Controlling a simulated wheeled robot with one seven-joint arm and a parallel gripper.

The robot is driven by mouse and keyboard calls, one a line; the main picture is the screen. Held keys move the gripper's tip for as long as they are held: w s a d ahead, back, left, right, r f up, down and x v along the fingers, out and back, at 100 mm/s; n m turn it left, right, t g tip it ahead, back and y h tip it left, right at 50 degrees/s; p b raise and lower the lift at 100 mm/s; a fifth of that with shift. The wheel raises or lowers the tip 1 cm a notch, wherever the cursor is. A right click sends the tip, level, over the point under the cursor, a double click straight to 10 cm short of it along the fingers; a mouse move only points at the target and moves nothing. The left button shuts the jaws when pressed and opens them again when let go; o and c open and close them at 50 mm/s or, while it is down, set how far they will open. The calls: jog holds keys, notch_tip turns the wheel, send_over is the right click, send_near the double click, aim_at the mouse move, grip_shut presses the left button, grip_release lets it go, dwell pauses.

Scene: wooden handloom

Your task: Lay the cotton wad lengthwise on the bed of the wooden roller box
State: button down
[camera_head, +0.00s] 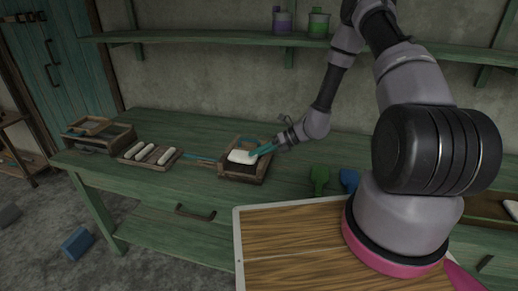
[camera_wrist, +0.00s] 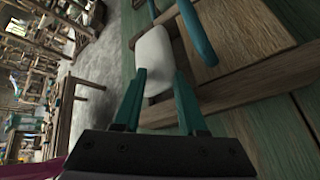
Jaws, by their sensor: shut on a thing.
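The cotton wad (camera_head: 242,156) is a white, rounded, flattened block. My gripper (camera_head: 259,151) has teal fingers and is shut on one end of it, coming from the right. The wooden roller box (camera_head: 236,178) is a small open frame on the green workbench; the wad is over its opening and hides much of the bed. I cannot tell whether the wad touches the bed. In the wrist view the wad (camera_wrist: 152,55) is between the fingertips of my gripper (camera_wrist: 160,78), beside the wooden box (camera_wrist: 240,35) with its teal bar (camera_wrist: 196,32).
A tray with several white rolls (camera_head: 148,153) lies left of the box, and a wooden case (camera_head: 97,137) stands farther left. A green tool (camera_head: 319,177) and a blue tool (camera_head: 349,179) lie to the right. A shelf (camera_head: 200,36) with jars runs above.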

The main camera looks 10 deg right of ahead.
aim_at(261, 160)
jog(key=shift+s+d+f, duration=0.15)
jog(key=shift+s+f, duration=0.1)
jog(key=shift+f, duration=0.3)
jog(key=shift+s+d+f, duration=0.15)
jog(key=shift+s+f, duration=0.05)
jog(key=shift+f, duration=0.35)
jog(key=shift+s+a+f, duration=0.1)
jog(key=shift+s+a, duration=0.05)
jog(key=shift+s, duration=0.3)
jog(key=shift+c, duration=2.3)
grip_release()
jog(key=c, duration=0.5)
jog(key=o, duration=0.3)
jog(key=shift+w+a+r, duration=0.1)
jog(key=shift+w+r, duration=0.05)
jog(key=shift+r, duration=0.6)
notch_tip(261, 160, up, 7)
jog(key=shift+w+f, duration=0.2)
jog(key=shift+w, duration=0.1)
jog(key=shift+r, duration=0.1)
